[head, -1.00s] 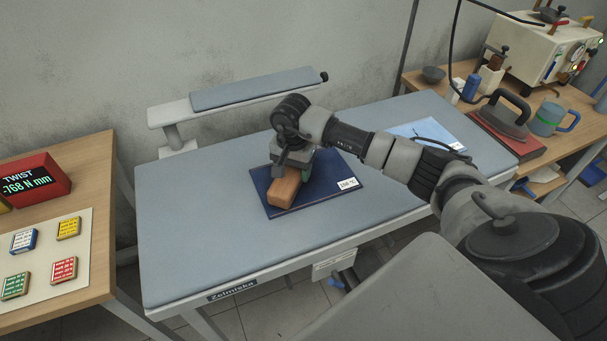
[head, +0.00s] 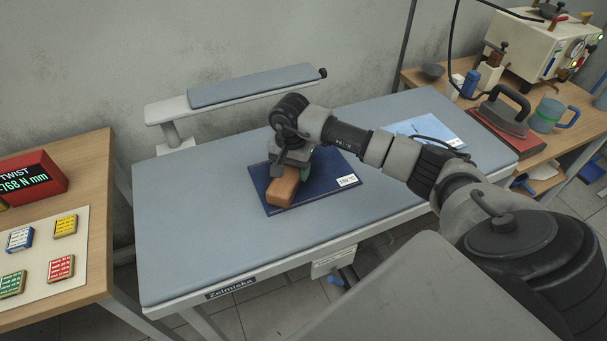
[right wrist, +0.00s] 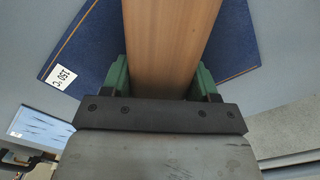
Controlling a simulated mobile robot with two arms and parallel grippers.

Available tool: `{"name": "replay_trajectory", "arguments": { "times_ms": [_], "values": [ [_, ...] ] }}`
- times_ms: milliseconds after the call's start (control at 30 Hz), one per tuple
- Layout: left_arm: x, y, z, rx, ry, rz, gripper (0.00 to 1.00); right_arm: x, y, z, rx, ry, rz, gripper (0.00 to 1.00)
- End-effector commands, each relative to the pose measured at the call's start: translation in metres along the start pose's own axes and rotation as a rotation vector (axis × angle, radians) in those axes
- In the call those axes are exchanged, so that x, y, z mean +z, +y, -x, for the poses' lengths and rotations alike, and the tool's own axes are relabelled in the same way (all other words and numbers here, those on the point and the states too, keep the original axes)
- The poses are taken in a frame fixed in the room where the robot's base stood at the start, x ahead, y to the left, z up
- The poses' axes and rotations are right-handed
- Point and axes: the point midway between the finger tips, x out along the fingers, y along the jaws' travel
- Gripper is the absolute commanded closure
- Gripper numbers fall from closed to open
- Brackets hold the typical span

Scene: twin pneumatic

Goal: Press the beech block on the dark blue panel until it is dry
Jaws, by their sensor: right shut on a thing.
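The beech block (head: 281,190) rests on the dark blue panel (head: 320,183), which lies flat on the grey board and has a white label at its right edge. My right gripper (head: 295,158) is shut on the block from above, at its far end. In the right wrist view the block (right wrist: 170,45) sits between the two green fingers (right wrist: 160,80), with the panel (right wrist: 100,40) on both sides beneath it. I cannot tell how hard the block bears on the panel. My left gripper is not in view.
The grey ironing board (head: 200,225) is clear around the panel. A narrow sleeve board (head: 255,87) stands behind it. A light blue sheet (head: 425,130) lies to the right. An iron (head: 505,110) and a mug (head: 553,114) stand on the right table. A red display (head: 32,178) stands on the left table.

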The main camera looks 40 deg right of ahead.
Motion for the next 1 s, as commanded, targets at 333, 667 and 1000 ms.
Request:
{"name": "replay_trajectory", "arguments": {
  "times_ms": [333,667,1000],
  "values": [
    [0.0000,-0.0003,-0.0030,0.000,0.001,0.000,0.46,-0.0002,-0.0001,-0.0032,-0.001,0.001,0.000,0.67],
    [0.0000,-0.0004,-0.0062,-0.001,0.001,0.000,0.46,0.0001,0.0004,-0.0048,0.002,0.001,0.000,0.67],
    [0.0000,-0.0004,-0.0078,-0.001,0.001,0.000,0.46,0.0008,0.0006,-0.0052,0.003,-0.002,0.000,0.67]
  ]
}}
